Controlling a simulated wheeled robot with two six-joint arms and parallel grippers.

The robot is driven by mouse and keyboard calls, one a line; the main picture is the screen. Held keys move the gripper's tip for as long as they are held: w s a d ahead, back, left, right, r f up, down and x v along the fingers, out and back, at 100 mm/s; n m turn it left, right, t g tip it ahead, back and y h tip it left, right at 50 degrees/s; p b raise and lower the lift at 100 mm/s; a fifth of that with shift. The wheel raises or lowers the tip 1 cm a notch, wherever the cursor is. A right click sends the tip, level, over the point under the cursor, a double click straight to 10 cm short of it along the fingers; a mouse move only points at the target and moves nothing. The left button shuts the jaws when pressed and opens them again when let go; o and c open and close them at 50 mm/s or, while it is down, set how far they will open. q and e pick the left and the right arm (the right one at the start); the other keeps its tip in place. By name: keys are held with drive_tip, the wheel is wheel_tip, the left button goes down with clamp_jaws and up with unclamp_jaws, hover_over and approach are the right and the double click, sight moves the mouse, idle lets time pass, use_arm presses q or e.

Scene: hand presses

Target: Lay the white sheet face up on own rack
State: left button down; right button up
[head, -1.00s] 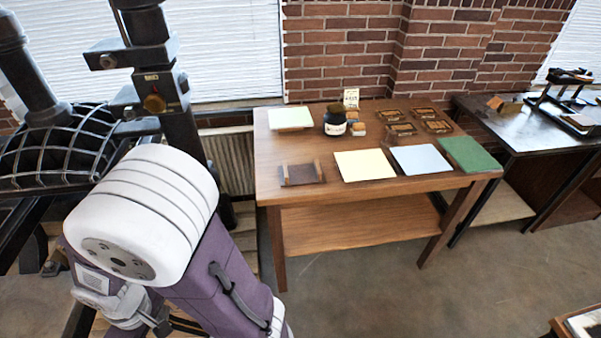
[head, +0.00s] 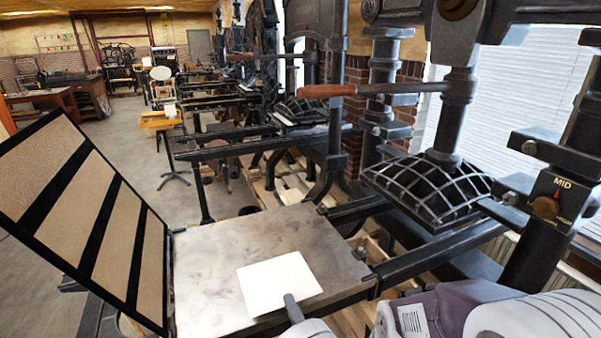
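The white sheet (head: 279,284) shows as a pale blank rectangle over the near right part of the press's flat grey bed (head: 210,265). I cannot tell whether it lies flat on the bed or is just above it. My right gripper is not in view. No rack shows in this view.
A tilted frame with tan panels (head: 85,215) stands open left of the bed. The press's ribbed platen (head: 430,185) and a wooden-handled lever (head: 330,91) are at right. My purple and white arm fills the lower right. More presses line the room behind; open floor is at left.

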use_arm(q)
drive_tip(key=shift+s, duration=0.1)
drive_tip(key=shift+r, duration=0.1)
drive_tip(key=shift+w+a+r, duration=0.15)
drive_tip(key=shift+w+r, duration=0.2)
drive_tip(key=shift+w, duration=0.3)
drive_tip(key=shift+w+a+r+p, duration=0.25)
drive_tip(key=shift+w+r, duration=0.3)
drive_tip(key=shift+w, duration=0.35)
drive_tip(key=shift+w+a+r+p, duration=0.1)
drive_tip(key=shift+w+a+r, duration=0.4)
drive_tip(key=shift+w, duration=0.45)
drive_tip(key=shift+w+a+r+p, duration=0.2)
drive_tip(key=shift+w+r, duration=0.4)
drive_tip(key=shift+w, duration=0.3)
